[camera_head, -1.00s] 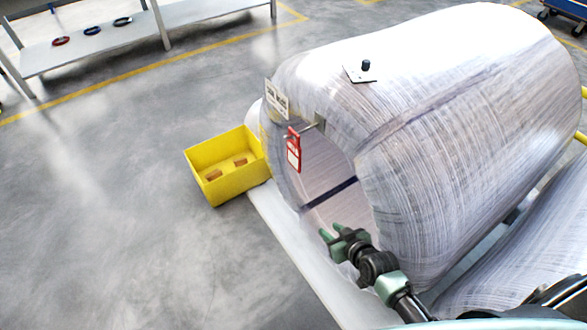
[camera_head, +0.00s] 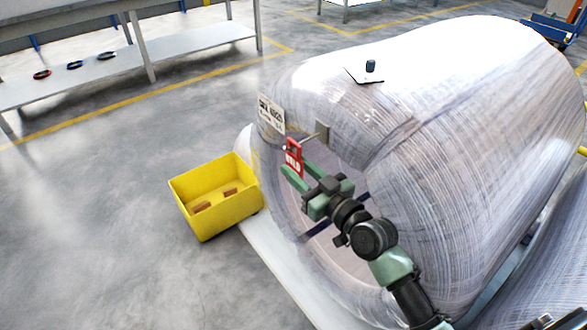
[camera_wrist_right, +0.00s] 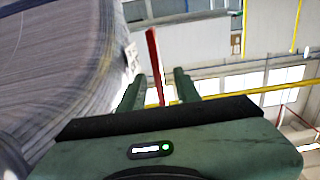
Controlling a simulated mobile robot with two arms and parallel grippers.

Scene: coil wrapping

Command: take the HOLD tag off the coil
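The HOLD tag (camera_head: 293,157) is red with a white panel and hangs from a thin peg (camera_head: 309,137) at the upper rim of the coil's opening. The coil (camera_head: 440,130) is large and wrapped in a pale, shiny film. My right gripper (camera_head: 297,170) is open, its green fingers pointing up toward the tag's lower part. In the right wrist view the tag (camera_wrist_right: 154,62) shows edge-on as a red strip between the two open fingertips (camera_wrist_right: 158,82); I see no finger closed on it. My left gripper is not in view.
A yellow bin (camera_head: 217,205) with small brown pieces stands left of the coil. A label (camera_head: 271,114) is on the coil's rim, and a small plate with a dark knob (camera_head: 370,67) is on top. A shelf table (camera_head: 180,45) stands at the back left. The floor between is clear.

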